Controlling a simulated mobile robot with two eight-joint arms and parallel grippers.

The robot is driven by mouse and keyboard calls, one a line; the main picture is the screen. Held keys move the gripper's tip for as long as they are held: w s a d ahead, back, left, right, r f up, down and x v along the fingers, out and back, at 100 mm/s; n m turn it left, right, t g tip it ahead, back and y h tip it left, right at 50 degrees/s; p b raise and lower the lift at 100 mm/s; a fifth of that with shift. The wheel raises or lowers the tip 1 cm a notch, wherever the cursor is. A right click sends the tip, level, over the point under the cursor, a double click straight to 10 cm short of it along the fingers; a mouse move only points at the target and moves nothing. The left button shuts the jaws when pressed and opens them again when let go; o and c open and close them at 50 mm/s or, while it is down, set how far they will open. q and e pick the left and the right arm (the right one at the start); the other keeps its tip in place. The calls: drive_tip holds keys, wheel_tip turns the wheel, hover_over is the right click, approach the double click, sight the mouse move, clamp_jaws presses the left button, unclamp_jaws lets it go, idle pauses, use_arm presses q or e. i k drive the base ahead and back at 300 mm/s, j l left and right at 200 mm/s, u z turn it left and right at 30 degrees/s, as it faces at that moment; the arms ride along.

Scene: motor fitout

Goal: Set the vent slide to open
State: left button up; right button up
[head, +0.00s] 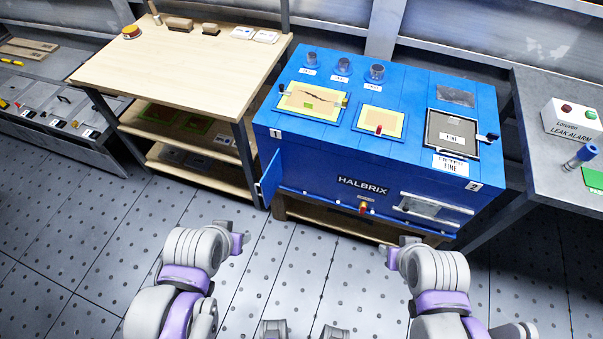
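A blue machine marked HALBRIX (320,180) stands ahead, right of centre. A pale framed slot with a grey, partly see-through pane (435,208) sits low on the right of its front face. It may be the vent slide, but its setting is too small to read. A small red and brass fitting (363,208) sits at the middle of the lower front. My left gripper (240,241) and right gripper (391,258) are both well short of the machine, touching nothing visible. Their fingertips are too small and turned away to show whether they are open or shut.
A blue flap (270,178) stands out at the machine's left front corner. A wooden-topped bench (190,65) is at left. A grey table with a leak alarm box (571,120) is at right. The floor before the machine is clear.

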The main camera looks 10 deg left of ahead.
sight(407, 205)
drive_tip(key=j+z, duration=0.35)
drive_tip(key=i+j+z, duration=0.1)
drive_tip(key=z, duration=0.25)
drive_tip(key=j+z, duration=0.35)
drive_tip(key=k+j+z, duration=0.2)
drive_tip(key=j, duration=0.35)
drive_tip(key=j+z, duration=0.15)
drive_tip(key=j, duration=0.4)
drive_tip(key=k+j, duration=0.1)
drive_tip(key=j, duration=0.35)
drive_tip(key=k+j, duration=0.1)
drive_tip(key=j, duration=0.35)
